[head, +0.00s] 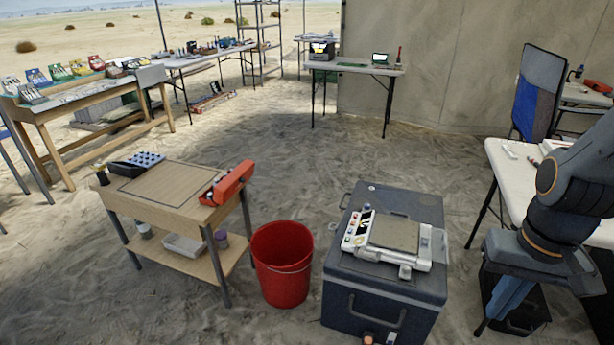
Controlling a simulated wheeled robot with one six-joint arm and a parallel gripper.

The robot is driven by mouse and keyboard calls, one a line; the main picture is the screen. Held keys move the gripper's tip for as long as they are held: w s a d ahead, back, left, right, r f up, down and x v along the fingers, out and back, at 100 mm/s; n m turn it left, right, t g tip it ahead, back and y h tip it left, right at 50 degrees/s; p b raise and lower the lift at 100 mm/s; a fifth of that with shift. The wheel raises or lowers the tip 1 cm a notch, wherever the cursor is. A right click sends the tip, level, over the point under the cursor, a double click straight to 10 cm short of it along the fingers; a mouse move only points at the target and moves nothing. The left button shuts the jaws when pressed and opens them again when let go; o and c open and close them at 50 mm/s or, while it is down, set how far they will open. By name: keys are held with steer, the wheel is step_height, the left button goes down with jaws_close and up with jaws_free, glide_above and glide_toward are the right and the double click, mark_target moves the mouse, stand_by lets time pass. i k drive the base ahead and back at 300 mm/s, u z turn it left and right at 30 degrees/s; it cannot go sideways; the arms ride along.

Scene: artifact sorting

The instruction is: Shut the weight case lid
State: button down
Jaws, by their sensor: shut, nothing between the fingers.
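An orange-red case (228,183), which I take for the weight case, sits at the right edge of the small wooden table. Its lid seems raised, with small pale pieces along its left side. They are too small to make out clearly. My gripper (503,305) hangs low at the right of the head view, fingers pointing down, shut and empty. It is well apart from the case, with the dark box and the bucket between them.
The wooden table (165,208) also bears a dark tray (137,162) of small bluish pieces. A red bucket (282,268) stands beside it. A scale (388,240) lies on a dark box (385,290). A white table (515,165) is at right. Open sand lies behind.

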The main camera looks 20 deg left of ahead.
mark_target(228, 187)
steer(key=z, duration=0.2)
steer(key=i, duration=0.95)
steer(key=u, duration=1.95)
